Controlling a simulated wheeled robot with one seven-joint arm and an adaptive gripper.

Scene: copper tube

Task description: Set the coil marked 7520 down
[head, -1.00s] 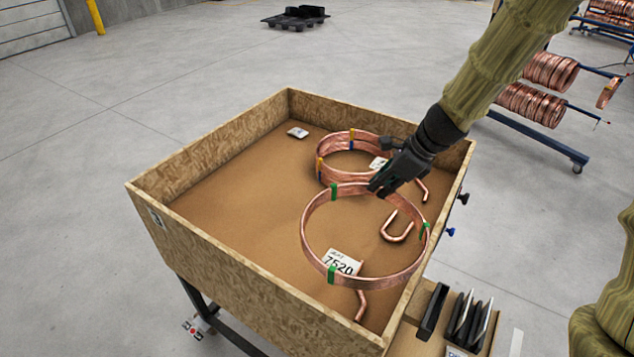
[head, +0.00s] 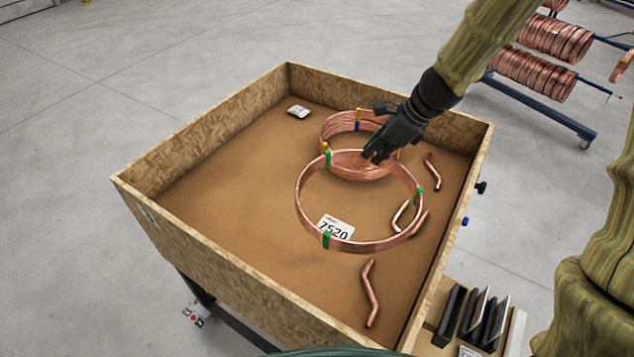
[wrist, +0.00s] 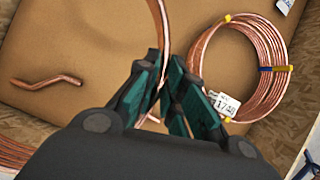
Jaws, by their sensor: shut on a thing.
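The copper coil marked 7520 (head: 345,246) is a wide ring with green ties and a white label (head: 335,229). My gripper (head: 376,153) is shut on its far rim, inside the wooden crate. In the wrist view the gripper's teal fingers (wrist: 165,92) pinch the coil's band (wrist: 158,30). The ring hangs in front of a second coil and overlaps it in the head view. Whether its near side touches the crate floor I cannot tell.
The wooden crate (head: 180,262) has a brown floor, clear on the left. A coil with yellow and blue ties (head: 333,127), labelled in the wrist view (wrist: 226,104), lies behind. Loose bent tubes (head: 369,295) lie to the right and front. A white packet (head: 298,111) lies at the back.

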